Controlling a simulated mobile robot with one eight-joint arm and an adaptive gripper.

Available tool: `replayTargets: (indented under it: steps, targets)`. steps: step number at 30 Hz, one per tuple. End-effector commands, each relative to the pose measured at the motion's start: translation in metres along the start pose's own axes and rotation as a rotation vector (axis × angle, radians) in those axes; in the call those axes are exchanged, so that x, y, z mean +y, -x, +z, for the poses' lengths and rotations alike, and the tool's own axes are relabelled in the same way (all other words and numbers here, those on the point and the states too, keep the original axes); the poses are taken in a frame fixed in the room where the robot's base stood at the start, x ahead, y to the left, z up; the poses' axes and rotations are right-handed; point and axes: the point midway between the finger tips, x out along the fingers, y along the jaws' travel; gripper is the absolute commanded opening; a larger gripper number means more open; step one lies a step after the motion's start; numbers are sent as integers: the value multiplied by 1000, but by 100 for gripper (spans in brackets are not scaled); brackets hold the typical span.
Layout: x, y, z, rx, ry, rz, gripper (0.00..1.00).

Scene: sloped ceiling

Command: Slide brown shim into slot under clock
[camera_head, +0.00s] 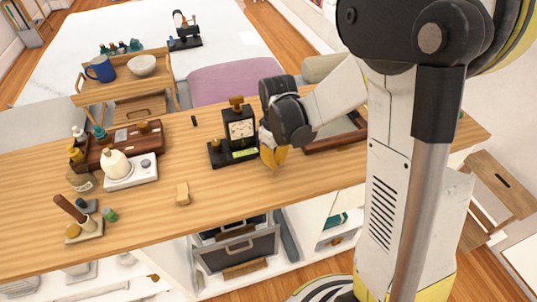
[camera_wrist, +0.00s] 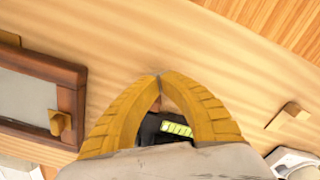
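The black clock (camera_head: 240,127) with a pale dial stands upright on a black base (camera_head: 226,158) on the wooden bench. A yellow-green strip shows on the base, also in the wrist view (camera_wrist: 177,129). A small tan-brown block, likely the shim (camera_head: 183,194), lies on the bench left of my gripper, apart from the clock; it also shows in the wrist view (camera_wrist: 290,113). My gripper (camera_head: 274,163) is just right of the clock base, low over the bench. The slot cannot be made out.
A brown-framed tray (camera_head: 335,140) lies right of my gripper, seen also in the wrist view (camera_wrist: 70,95). A white scale-like device (camera_head: 131,172) and a brown box (camera_head: 118,145) stand at the left. The bench front between block and gripper is clear.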

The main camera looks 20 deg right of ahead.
Motion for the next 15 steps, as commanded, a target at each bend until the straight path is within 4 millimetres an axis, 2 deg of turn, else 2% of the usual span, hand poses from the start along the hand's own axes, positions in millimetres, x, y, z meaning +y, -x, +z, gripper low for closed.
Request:
replayTargets:
  steps: [8, 15]
  targets:
    - [0, -1, 0, 0, 0, 0, 0]
    - [0, -10, 0, 0, 0, 0, 0]
